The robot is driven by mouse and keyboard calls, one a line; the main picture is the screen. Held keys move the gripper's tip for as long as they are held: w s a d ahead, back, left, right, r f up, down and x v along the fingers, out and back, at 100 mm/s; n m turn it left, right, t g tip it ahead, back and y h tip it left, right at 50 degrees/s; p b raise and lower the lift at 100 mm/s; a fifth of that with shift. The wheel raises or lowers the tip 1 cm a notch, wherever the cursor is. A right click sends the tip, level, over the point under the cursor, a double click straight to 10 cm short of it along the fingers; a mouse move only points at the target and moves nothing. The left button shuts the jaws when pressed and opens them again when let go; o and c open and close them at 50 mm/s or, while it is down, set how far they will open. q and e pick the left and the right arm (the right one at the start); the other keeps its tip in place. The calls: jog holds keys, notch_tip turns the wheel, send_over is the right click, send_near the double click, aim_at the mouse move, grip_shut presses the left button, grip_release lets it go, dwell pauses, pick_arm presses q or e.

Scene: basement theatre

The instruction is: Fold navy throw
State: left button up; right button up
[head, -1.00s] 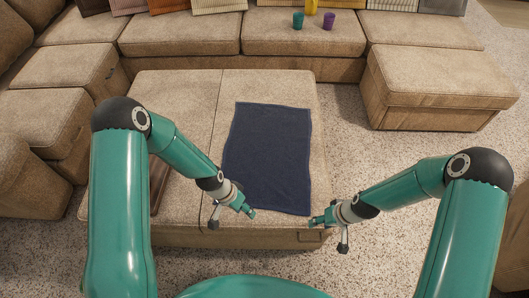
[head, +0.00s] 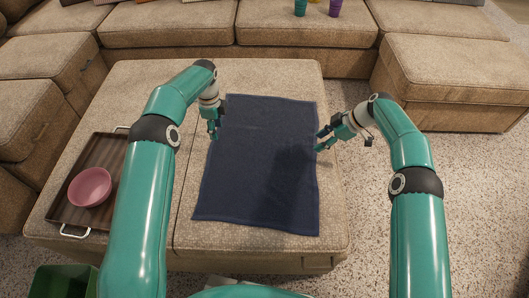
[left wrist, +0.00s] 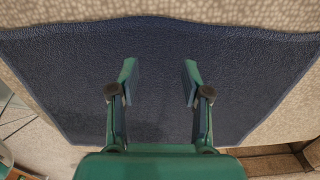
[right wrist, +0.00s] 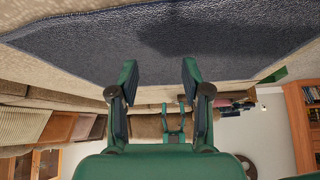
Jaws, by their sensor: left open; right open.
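The navy throw (head: 260,170) lies flat and spread out on the beige ottoman (head: 120,80), its long sides running away from me. My left gripper (head: 214,133) is open at the throw's left edge, about halfway up; in the left wrist view its open fingers (left wrist: 160,85) show in front of the navy cloth (left wrist: 155,50). My right gripper (head: 322,141) is open at the throw's right edge, at a similar height. In the right wrist view its fingers (right wrist: 157,80) are apart with nothing between them, and the cloth (right wrist: 180,35) is beyond. I cannot tell whether either touches the cloth.
A dark wooden tray (head: 65,212) with a pink bowl (head: 90,187) sits on the ottoman's left side. A green bin (head: 65,283) stands on the floor at front left. Sofas surround the ottoman, with cups (head: 300,8) at the back.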

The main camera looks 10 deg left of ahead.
aim_at(218, 147)
pick_arm(q)
jog(key=f, duration=0.6)
jog(key=shift+s+a, duration=0.2)
jog(key=shift+a, duration=0.1)
pick_arm(e)
jog(key=f, duration=0.6)
jog(key=shift+a, duration=0.3)
pick_arm(q)
jog(key=shift+f, duration=0.45)
pick_arm(e)
jog(key=shift+f, duration=0.55)
pick_arm(q)
jog(key=shift+f, duration=0.25)
pick_arm(e)
jog(key=shift+f, duration=0.2)
pick_arm(q)
jog(key=shift+r, duration=0.1)
jog(key=shift+c, duration=0.3)
pick_arm(e)
jog(key=shift+r, duration=0.1)
jog(key=shift+c, duration=0.2)
pick_arm(q)
grip_shut()
pick_arm(e)
grip_shut()
